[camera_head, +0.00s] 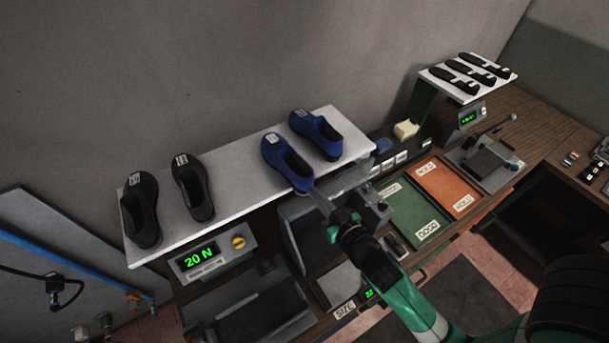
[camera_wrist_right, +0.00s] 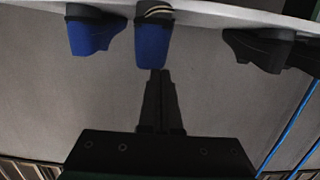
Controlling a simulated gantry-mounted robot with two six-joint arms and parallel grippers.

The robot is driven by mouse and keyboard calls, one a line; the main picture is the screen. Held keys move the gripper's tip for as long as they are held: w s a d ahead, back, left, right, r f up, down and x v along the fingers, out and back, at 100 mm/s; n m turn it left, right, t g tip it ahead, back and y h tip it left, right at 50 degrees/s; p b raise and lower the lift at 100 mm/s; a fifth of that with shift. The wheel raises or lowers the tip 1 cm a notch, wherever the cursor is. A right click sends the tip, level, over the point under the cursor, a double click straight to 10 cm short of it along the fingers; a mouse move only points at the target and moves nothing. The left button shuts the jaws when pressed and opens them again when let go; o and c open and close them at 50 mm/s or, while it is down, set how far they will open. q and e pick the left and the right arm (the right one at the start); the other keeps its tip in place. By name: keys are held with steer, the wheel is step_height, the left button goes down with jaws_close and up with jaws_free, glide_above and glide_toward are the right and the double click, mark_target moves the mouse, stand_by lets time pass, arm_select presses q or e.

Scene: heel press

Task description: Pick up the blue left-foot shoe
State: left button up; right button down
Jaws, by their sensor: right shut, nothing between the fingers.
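Two blue shoes stand on the white shelf (camera_head: 232,187). One blue shoe (camera_head: 281,158) is nearer my right gripper, and the other blue shoe (camera_head: 318,133) is just to its right. Their toe labels are too small to read, so I cannot tell which is the left-foot one. My right gripper (camera_head: 317,194) is shut and empty, its tips close to the heel of the nearer shoe. In the right wrist view, the fingers (camera_wrist_right: 157,88) point at the nearer blue shoe (camera_wrist_right: 151,46); I cannot tell whether they touch. My left gripper is not in view.
Two black shoes (camera_head: 140,212) stand on the shelf's left part. A force display (camera_head: 200,256) reads 20 N below the shelf. A green tray (camera_head: 414,213) and an orange tray (camera_head: 450,187) lie to the right. Black pieces (camera_head: 470,73) lie on a far white stand.

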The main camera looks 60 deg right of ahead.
steer(key=shift+w+d+r, duration=0.1)
steer(key=shift+w+r, duration=0.1)
steer(key=v, duration=1.2)
